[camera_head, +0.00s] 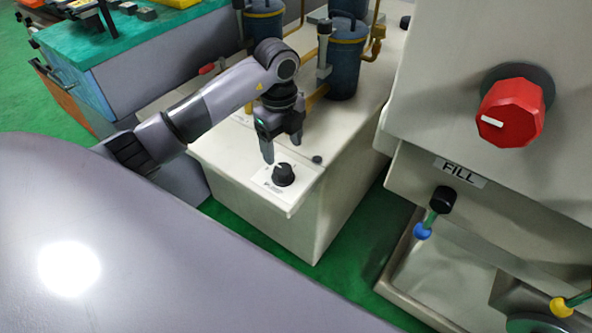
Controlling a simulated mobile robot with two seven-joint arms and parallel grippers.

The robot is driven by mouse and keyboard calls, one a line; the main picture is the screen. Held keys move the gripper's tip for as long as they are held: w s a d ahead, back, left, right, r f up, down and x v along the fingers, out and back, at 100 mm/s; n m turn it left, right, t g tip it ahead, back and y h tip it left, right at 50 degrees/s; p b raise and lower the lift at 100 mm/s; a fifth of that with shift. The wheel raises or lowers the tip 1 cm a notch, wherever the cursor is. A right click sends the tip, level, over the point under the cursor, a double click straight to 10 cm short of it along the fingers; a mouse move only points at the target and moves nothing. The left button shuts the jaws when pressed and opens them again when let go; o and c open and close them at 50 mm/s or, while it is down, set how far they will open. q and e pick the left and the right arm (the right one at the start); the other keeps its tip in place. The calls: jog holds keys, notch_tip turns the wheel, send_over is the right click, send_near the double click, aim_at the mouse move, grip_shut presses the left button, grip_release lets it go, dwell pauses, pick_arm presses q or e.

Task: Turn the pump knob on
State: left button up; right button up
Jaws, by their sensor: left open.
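The pump knob (283,174) is a small black round knob on a white label plate, at the front corner of the cream pump cabinet (312,215). My left gripper (281,153) points down just above and behind the knob. Its fingers are apart, with one fingertip near the left side of the knob. I cannot tell whether a finger touches the knob. The label's small print is too small to read. My right gripper is not in view.
Blue filter canisters (346,62) with yellow pipes stand on the cabinet behind my gripper. At right is a machine with a red knob (511,110), a FILL label (460,172) and a black-handled valve (442,198). A green-topped workbench (125,40) stands at the back left.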

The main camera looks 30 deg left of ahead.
aim_at(282, 168)
pick_arm(q)
jog(key=shift+a+f, duration=0.15)
jog(key=shift+a, duration=0.05)
notch_tip(282, 168, down, 7)
jog(key=shift+r, duration=0.15)
jog(key=c, duration=1.1)
